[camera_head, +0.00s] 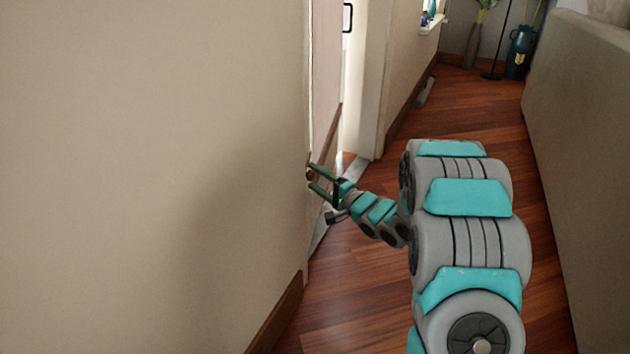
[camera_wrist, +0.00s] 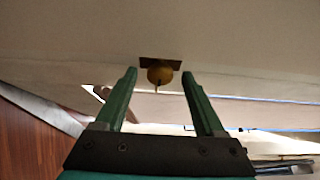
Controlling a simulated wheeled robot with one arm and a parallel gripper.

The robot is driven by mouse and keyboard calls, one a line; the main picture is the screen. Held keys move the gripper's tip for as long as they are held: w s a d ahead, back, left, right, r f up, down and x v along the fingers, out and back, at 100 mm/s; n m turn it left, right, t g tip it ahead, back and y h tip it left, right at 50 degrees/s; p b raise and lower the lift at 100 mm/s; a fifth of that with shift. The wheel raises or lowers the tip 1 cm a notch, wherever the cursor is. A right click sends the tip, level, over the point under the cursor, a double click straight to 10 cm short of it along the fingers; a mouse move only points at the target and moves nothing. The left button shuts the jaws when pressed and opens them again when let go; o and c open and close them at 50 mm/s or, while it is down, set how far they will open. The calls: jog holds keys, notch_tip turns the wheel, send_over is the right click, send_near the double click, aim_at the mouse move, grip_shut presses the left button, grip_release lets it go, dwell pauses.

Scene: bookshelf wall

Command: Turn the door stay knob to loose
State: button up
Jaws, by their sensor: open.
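The door stay knob (camera_wrist: 160,75) is a small round brass-coloured knob with a short pin, on a dark plate (camera_wrist: 172,63) fixed to a pale surface. In the wrist view my gripper (camera_wrist: 160,78) is open, with one green finger on each side of the knob. The fingers appear apart from it. In the head view my gripper (camera_head: 312,175) reaches left to the wall edge by the doorway. The knob (camera_head: 309,172) shows there only as a small brass spot by the upper finger.
A beige wall (camera_head: 150,150) fills the left, with a brown baseboard (camera_head: 276,318). A doorway with a white frame (camera_head: 372,80) lies beyond the gripper. A large beige piece (camera_head: 585,150) stands at right. A dark green vase (camera_head: 520,50) stands far back. Wooden floor (camera_head: 480,110) between is clear.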

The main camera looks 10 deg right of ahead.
jog(key=shift+w+a, duration=0.25)
jog(key=shift+w, duration=0.05)
jog(key=shift+c, duration=0.3)
grip_shut()
